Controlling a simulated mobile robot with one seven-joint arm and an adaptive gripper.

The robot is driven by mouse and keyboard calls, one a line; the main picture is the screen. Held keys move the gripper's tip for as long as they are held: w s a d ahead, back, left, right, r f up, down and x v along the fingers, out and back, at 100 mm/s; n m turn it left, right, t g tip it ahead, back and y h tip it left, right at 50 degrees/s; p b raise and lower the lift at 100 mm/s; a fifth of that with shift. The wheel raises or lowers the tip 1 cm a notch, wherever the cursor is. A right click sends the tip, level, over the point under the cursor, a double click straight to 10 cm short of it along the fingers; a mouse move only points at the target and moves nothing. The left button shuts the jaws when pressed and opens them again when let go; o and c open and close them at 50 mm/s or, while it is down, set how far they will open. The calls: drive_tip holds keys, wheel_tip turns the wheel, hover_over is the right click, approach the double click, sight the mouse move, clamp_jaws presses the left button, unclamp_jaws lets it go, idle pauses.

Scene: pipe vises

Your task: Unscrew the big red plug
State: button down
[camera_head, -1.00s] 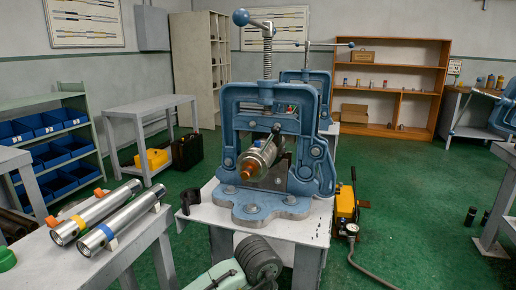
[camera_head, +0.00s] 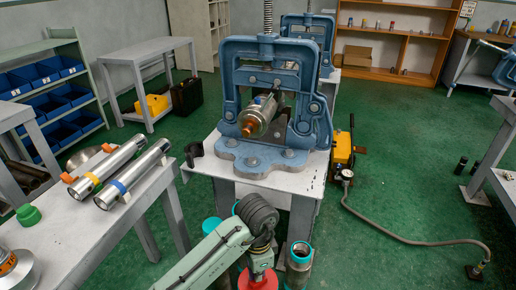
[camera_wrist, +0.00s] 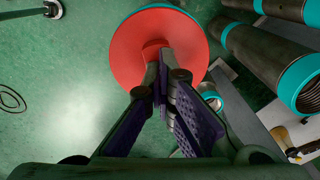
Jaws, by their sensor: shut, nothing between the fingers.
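The big red plug (camera_head: 258,283) is at the bottom edge of the head view, partly cut off and partly covered by my arm. In the wrist view the red plug (camera_wrist: 190,40) is a wide round disc with a small raised red knob (camera_wrist: 153,48) at its middle. A teal rim shows behind its upper edge. My gripper (camera_wrist: 161,92) is shut and empty, with its purple-padded fingers in front of the disc, close to the knob. Whether the fingers touch the knob is not clear. What lies beneath the disc is hidden.
Dark pipes with teal ends (camera_wrist: 262,52) stand beside the plug; one teal-ended pipe (camera_head: 299,257) shows right of my arm. A blue vise (camera_head: 270,160) clamps a silver cylinder (camera_head: 262,112) on a white table. Two silver tubes (camera_head: 132,185) lie on the left bench.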

drive_tip(key=shift+a, duration=0.1)
drive_tip(key=shift+n+p, duration=0.5)
drive_tip(key=n+p, duration=0.2)
drive_tip(key=shift+r+n, duration=0.15)
drive_tip(key=shift+n, duration=0.15)
drive_tip(key=n+p, duration=0.3)
drive_tip(key=n, duration=0.2)
drive_tip(key=shift+f, duration=0.25)
drive_tip(key=shift+r+p, duration=0.5)
drive_tip(key=shift+r, duration=0.15)
drive_tip(key=shift+r, duration=2.45)
